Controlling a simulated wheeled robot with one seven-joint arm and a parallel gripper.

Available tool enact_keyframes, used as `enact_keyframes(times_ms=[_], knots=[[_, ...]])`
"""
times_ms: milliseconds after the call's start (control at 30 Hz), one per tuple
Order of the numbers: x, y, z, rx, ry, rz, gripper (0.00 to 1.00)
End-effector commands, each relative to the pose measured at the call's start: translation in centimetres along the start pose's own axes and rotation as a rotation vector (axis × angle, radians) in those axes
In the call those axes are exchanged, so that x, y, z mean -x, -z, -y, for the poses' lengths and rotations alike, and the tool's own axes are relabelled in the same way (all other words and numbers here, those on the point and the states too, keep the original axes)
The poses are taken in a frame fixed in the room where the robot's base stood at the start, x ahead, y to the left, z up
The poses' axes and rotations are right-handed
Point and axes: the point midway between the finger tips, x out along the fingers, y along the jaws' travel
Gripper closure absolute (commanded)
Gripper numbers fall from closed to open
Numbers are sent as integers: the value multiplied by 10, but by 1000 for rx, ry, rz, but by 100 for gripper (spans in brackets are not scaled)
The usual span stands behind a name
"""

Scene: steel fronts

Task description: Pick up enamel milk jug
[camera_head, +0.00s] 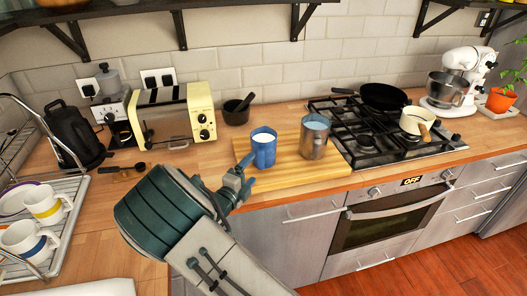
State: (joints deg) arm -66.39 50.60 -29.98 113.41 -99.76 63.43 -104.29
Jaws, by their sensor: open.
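A blue jug with a white inside (264,152), which looks like the enamel milk jug, stands upright on the wooden board (285,167). A grey metal jug (314,141) stands on the same board to its right. My gripper (246,176) is open and empty, in front of and to the left of the blue jug, close to the board's front left corner. Whether the fingers touch the jug cannot be told from this view.
A cream toaster oven (173,117) and a dark mortar (237,112) stand behind. A portafilter (122,169) lies to the left, near the dish rack (70,185). The hob (375,130) with pans is right of the board.

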Motion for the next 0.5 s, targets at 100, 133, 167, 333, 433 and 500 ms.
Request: enact_keyframes(times_ms=[100, 133, 167, 333, 433, 500], knots=[[-11, 0, 1, 0, 0, -2, 17], [-15, 0, 1, 0, 0, -1, 17], [-20, 1, 1, 0, 1, -2, 17], [-46, 1, 1, 1, 1, -2, 17], [-53, 0, 0, 0, 0, -1, 17], [-54, 0, 0, 0, -1, 0, 17]])
